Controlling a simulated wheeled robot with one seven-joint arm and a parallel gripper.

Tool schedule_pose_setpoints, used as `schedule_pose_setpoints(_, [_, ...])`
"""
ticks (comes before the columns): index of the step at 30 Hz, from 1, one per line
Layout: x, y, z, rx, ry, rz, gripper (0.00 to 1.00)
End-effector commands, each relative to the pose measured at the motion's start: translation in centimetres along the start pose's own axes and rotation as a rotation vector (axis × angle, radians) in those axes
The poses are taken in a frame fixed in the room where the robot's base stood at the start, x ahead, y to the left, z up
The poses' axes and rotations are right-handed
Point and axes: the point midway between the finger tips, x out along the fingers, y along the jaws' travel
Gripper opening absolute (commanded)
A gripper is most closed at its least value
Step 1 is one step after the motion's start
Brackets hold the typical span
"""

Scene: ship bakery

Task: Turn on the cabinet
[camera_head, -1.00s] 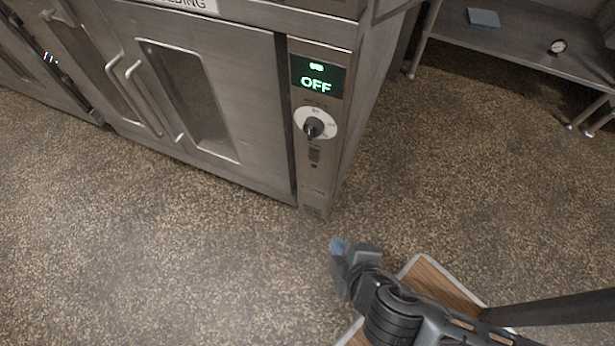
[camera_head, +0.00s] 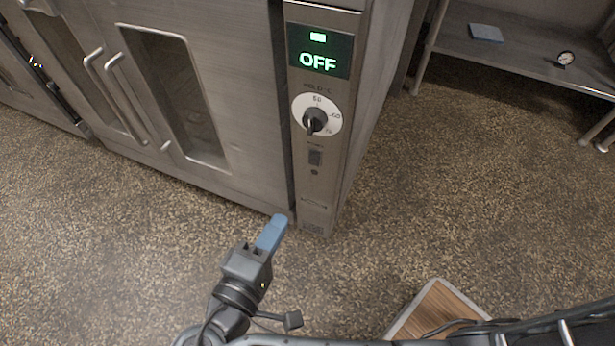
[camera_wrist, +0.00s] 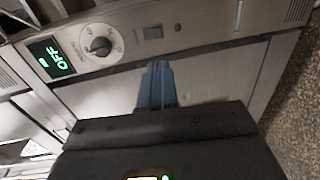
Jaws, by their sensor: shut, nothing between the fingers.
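The steel cabinet (camera_head: 255,100) stands at the upper left, with a narrow control panel on its right front edge. The panel's display (camera_head: 319,52) reads OFF in green. Below it is a black dial (camera_head: 316,121) on a white round scale, and below that a small dark rocker switch (camera_head: 315,157). The wrist view also shows the display (camera_wrist: 51,60), dial (camera_wrist: 99,46) and switch (camera_wrist: 152,33). My gripper (camera_head: 273,230), with blue fingertips, is shut and empty. It is below and left of the switch, near the cabinet's bottom edge. In the wrist view its fingertips (camera_wrist: 155,68) point toward the panel.
Two long vertical door handles (camera_head: 120,95) stick out at the left of the cabinet. A steel shelf (camera_head: 520,62) with a blue-grey block (camera_head: 486,33) and a round gauge (camera_head: 566,58) stands at the upper right. The speckled floor (camera_head: 440,190) is clear in between.

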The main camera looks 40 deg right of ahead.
Motion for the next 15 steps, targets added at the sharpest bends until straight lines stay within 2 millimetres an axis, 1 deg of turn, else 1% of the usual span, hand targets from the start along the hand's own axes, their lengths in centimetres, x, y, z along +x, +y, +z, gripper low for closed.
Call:
schedule_pose_setpoints(10, [0.1,0.0,0.0,0.0,-0.001,0.0,0.0])
schedule_pose_setpoints(13, [0.8,-0.1,0.1,0.0,-0.003,-0.001,0.0])
schedule_pose_setpoints(15, [1.6,-0.1,0.1,0.0,-0.003,-0.001,0.0])
